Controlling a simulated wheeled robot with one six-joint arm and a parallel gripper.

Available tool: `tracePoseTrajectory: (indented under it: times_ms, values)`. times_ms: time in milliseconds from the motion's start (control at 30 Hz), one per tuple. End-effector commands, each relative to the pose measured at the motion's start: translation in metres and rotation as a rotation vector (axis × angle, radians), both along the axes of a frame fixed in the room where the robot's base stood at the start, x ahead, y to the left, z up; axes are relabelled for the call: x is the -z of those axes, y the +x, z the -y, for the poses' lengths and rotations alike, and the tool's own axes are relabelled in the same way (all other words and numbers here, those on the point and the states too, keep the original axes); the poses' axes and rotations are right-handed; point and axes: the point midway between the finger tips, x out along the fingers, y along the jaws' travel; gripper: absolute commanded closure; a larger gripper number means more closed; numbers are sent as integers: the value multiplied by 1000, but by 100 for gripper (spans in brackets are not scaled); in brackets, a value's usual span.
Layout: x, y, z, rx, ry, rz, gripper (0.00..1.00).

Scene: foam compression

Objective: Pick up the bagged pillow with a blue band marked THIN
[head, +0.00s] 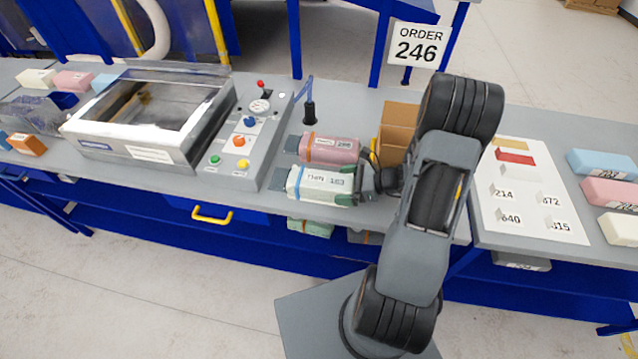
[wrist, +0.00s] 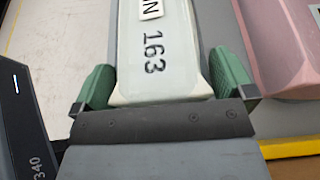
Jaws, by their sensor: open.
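The bagged white pillow (head: 315,184) with a blue band near its left end and a label reading THIN lies flat on the grey table. In the wrist view the pillow (wrist: 155,75) shows the number 163 and part of its label; its band is out of sight there. My gripper (head: 351,184) is at the pillow's right end, with one green finger along each long side. In the wrist view the gripper (wrist: 165,82) is open around the pillow's near end. The fingers are close to its sides; I cannot tell whether they touch.
A bagged pink pillow (head: 331,148) lies just behind the white one, close to one finger. A control panel (head: 240,135) and a clear-lidded machine (head: 145,115) stand to the left. A cardboard box (head: 399,122) stands behind my arm. Foam blocks (head: 610,190) lie at the right.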

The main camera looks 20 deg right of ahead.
Motion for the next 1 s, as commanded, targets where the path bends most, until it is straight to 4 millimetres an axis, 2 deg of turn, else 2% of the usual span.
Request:
tracePoseTrajectory:
  times_ms: [267,567,1000]
  values:
    - [1,1,-2,-1,-1,0,0]
    - [1,1,-2,-1,-1,0,29]
    - [-6,1,-2,-2,-3,3,29]
